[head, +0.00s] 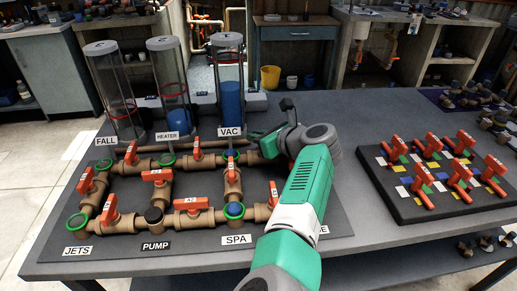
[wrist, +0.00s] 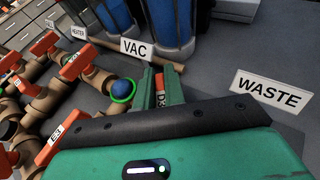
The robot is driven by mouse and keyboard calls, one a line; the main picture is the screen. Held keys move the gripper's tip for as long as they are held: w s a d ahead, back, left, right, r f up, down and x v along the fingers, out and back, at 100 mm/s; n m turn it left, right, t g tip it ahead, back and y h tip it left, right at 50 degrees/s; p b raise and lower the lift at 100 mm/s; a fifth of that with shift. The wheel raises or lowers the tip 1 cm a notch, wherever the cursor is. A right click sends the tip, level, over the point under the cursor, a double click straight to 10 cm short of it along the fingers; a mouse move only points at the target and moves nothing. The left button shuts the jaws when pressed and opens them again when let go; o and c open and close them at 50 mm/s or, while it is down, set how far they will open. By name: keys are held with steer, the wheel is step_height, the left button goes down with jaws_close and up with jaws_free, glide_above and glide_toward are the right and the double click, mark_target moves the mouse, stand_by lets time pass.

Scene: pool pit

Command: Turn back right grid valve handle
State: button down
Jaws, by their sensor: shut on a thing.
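The grid of brown pipes with orange valve handles stands on a dark base plate (head: 180,240) on the bench. My gripper (head: 262,140) is at the back right of this grid, near the VAC label (head: 229,132). In the wrist view my gripper's fingers (wrist: 160,88) are shut on an orange handle (wrist: 159,84), which shows as a narrow strip with a label between them. In the head view my gripper and arm hide this handle. A blue ball in a green ring (wrist: 122,88) sits on the pipe just left of the fingers.
The WASTE label (wrist: 270,93) lies right of my gripper. Clear cylinders, one with blue inside (head: 231,103), stand behind the grid. Other orange handles (wrist: 75,66) are close on the left. A board of red handles (head: 400,200) lies right, with bare bench between.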

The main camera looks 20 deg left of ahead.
stand_by(0.5)
steer(key=c, duration=1.5)
jaws_free()
steer(key=shift+s, duration=0.1)
